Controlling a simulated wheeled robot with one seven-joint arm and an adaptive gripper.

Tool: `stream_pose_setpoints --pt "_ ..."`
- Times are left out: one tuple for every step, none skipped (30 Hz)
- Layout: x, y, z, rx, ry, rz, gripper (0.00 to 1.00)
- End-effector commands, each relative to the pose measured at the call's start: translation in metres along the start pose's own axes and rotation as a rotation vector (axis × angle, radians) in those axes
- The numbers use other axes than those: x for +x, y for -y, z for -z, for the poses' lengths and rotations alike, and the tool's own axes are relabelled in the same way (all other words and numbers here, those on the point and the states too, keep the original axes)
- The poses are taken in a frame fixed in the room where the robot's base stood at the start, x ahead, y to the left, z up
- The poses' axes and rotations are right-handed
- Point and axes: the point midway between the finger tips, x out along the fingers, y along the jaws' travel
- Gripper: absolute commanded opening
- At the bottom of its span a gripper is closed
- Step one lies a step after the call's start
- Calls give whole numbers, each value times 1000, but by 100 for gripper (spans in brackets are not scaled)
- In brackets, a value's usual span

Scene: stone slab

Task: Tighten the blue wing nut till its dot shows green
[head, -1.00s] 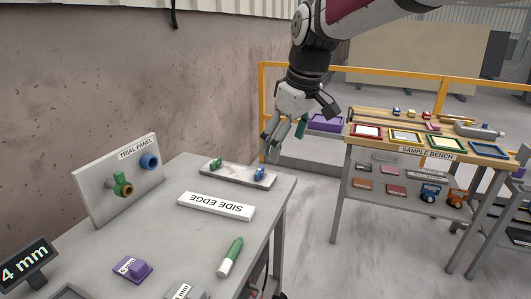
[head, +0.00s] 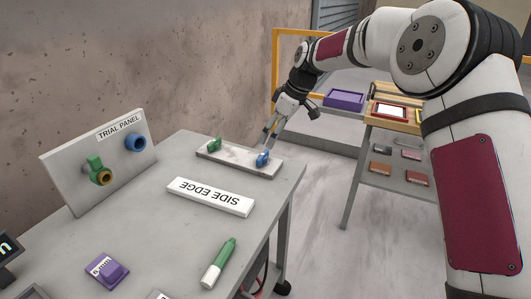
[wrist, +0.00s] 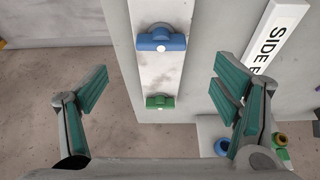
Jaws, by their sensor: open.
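The blue wing nut (head: 262,159) stands at the right end of a pale slab (head: 236,160) on the grey table. In the wrist view the blue wing nut (wrist: 172,42) is at the upper middle, and its dot looks white. A green wing nut (head: 214,144) stands at the slab's other end; it also shows in the wrist view (wrist: 160,103). My gripper (head: 270,141) is just above and behind the blue wing nut, open and empty. In the wrist view its teal-padded fingers (wrist: 160,82) are spread wide to both sides, not touching either nut.
A SIDE EDGE block (head: 210,196) lies in front of the slab. The trial panel (head: 75,165) with green and blue fittings stands at left. A green-and-white marker (head: 219,263) and a purple piece (head: 107,271) lie nearer. The sample bench (head: 377,125) is behind, at right.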

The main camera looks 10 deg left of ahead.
Motion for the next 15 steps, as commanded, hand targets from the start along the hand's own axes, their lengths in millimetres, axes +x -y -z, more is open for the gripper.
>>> stream_pose_setpoints --pt "12 1 0 -1 2 3 82" --pt "18 2 0 -1 2 3 82" --pt "26 1 0 0 3 4 82" --pt "32 1 0 0 2 3 82" --pt "38 1 -1 0 3 3 82" --pt "45 1 -1 1 3 3 82" --pt "51 1 -1 1 2 2 82" --pt "56 1 0 0 2 2 82" --pt "62 1 0 0 2 2 82" --pt "67 1 0 0 2 2 82" --pt "71 1 0 0 1 1 82" --pt "76 1 0 1 1 1 82" --pt "79 1 0 1 1 1 82" --pt "82 1 0 1 1 1 82" --pt "86 1 0 1 1 1 82"
